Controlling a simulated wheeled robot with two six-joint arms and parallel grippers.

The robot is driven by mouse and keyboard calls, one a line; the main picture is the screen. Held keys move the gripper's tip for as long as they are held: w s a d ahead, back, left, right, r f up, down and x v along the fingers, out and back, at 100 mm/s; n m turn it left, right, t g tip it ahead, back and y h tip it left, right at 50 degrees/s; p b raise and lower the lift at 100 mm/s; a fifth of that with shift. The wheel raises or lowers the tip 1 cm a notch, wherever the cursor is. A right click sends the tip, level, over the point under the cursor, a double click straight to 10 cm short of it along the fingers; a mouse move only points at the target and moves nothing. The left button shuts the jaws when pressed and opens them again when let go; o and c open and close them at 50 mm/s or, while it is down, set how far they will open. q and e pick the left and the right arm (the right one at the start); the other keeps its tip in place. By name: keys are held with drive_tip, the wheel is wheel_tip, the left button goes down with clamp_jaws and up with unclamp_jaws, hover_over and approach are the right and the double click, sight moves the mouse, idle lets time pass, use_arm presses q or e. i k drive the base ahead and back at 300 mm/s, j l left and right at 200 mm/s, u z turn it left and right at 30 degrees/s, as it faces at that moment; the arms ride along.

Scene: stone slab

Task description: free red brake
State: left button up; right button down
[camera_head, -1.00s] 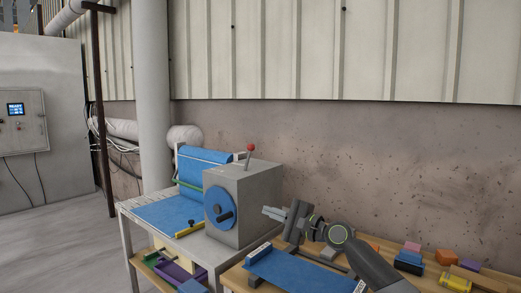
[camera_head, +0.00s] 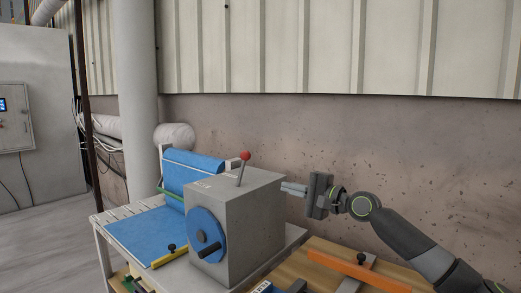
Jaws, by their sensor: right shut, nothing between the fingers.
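The red brake is a thin lever with a red ball knob (camera_head: 245,155) on top of a grey box (camera_head: 240,215). The lever leans slightly to the right. The box has a blue wheel with a dark handle (camera_head: 207,236) on its front. My right gripper (camera_head: 285,188) is shut and empty, at the right side of the box near its top edge. It points left and lies to the right of and below the red knob, apart from it. Whether its fingertips touch the box I cannot tell. My left gripper is not in view.
A blue sheet (camera_head: 150,236) runs from a blue roll (camera_head: 195,170) onto a grey table, with a yellow bar (camera_head: 170,257) across it. A wooden bench (camera_head: 325,262) with an orange bar (camera_head: 358,271) stands at the right. A wall rises behind.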

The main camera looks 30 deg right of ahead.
sight(245, 155)
drive_tip(key=i+l, duration=0.75)
